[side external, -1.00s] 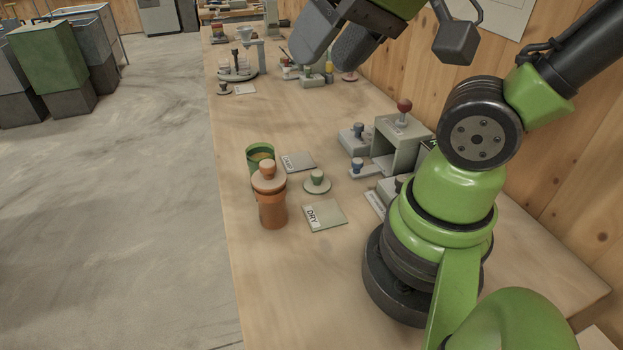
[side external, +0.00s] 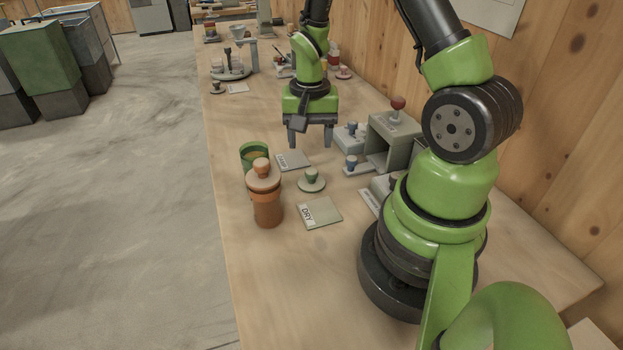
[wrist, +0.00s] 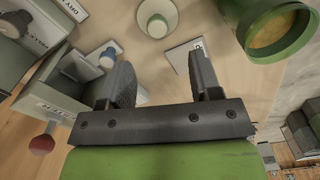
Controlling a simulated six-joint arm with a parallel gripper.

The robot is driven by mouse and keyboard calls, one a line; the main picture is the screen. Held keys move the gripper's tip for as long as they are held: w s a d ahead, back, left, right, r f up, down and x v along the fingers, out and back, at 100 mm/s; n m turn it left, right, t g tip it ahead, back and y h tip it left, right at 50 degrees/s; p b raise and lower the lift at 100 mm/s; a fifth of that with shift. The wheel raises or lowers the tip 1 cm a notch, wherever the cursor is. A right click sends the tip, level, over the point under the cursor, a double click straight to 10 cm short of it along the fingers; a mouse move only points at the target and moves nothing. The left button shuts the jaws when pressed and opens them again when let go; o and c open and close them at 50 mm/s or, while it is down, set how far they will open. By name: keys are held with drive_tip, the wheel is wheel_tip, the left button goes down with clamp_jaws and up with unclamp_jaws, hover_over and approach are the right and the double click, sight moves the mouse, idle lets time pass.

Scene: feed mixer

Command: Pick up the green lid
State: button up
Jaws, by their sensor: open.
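The green lid (side external: 311,180), a pale disc with a green rim and green knob, lies on the bench between the two label cards. In the wrist view the lid (wrist: 157,17) is at the top centre, beyond my fingertips. My gripper (side external: 311,143) is open and empty, pointing down above the bench, behind the lid in the side view. In the wrist view the fingers of my gripper (wrist: 166,70) are spread apart with nothing between them. The open green canister (side external: 254,155) stands left of the lid and also shows in the wrist view (wrist: 277,30).
An orange lidded canister (side external: 265,195) stands close at the lid's left. The DRY card (side external: 321,213) lies in front and another card (side external: 292,160) behind. A grey box with a red-knobbed lever (side external: 392,135) and blue-knobbed parts (side external: 357,165) stand to the right.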

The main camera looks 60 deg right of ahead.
sight(311, 172)
drive_tip(key=f, duration=0.8)
drive_tip(key=shift+s+a+f, duration=0.25)
drive_tip(key=shift+f, duration=0.1)
drive_tip(key=shift+c, duration=0.5)
drive_tip(key=c, duration=0.9)
